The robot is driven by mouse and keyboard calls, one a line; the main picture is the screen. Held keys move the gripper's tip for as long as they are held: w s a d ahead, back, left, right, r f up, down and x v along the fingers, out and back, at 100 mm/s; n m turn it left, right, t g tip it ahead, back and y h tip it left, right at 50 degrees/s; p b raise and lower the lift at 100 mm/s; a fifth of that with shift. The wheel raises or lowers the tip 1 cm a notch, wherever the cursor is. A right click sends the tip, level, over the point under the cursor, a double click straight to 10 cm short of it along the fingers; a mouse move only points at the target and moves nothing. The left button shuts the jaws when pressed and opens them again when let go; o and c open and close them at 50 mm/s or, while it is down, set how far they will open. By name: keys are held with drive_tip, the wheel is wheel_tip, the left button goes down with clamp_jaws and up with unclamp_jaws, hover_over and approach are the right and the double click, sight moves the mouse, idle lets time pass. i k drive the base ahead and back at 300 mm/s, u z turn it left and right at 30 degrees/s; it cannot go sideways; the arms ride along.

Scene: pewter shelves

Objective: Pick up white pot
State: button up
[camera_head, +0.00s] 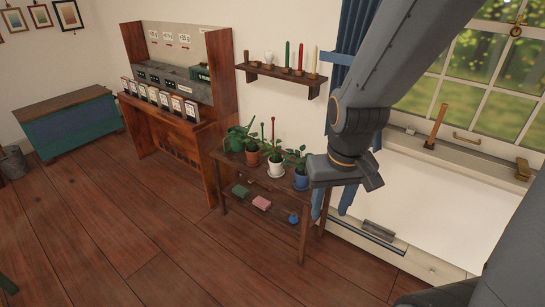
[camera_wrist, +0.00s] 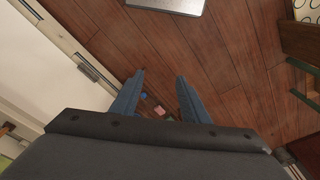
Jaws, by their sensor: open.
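The white pot (camera_head: 276,169) stands upright on the top of a dark wooden plant table (camera_head: 233,163), with a leafy green plant in it. It is between a terracotta pot (camera_head: 252,157) on its left and a blue pot (camera_head: 301,181) on its right. My gripper, its two blue fingers apart and empty in the wrist view (camera_wrist: 161,78), is to the right of the white pot in the head view, near the table's right end. The white pot is not visible in the wrist view.
The table's lower shelf holds a green block (camera_head: 241,191), a pink block (camera_head: 262,203) and a small blue object (camera_head: 293,218). A wall shelf (camera_head: 280,78) with candles hangs above. Wooden floor in front is clear.

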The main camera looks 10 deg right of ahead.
sight(276, 170)
drive_tip(key=u, duration=0.4)
drive_tip(key=i, duration=1.7)
drive_tip(key=z, duration=0.7)
